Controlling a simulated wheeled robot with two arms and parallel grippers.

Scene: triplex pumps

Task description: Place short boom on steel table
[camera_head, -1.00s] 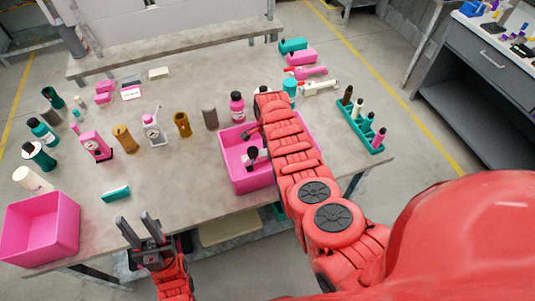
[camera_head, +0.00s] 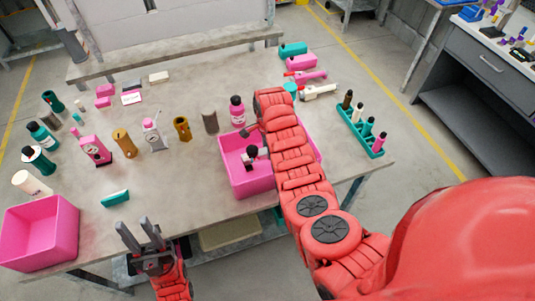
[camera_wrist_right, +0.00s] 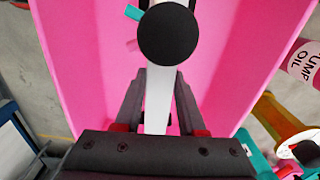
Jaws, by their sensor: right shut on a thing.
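My right gripper (camera_wrist_right: 157,95) is shut on a white bar with a round black end (camera_wrist_right: 166,36), which looks like the short boom. It is held inside or just above the pink bin (camera_head: 229,169) on the steel table (camera_head: 180,180); the depth is unclear. In the head view the black and white end (camera_head: 251,152) shows beside my red right arm, which hides most of the right gripper. My left gripper (camera_head: 135,224) is open and empty at the table's front edge.
Another pink bin (camera_head: 40,235) stands at the front left corner. Several pumps, bottles and cylinders stand along the left and back. A teal rack (camera_head: 360,130) of small bottles is at the right. The table between the teal block (camera_head: 115,198) and the middle bin is clear.

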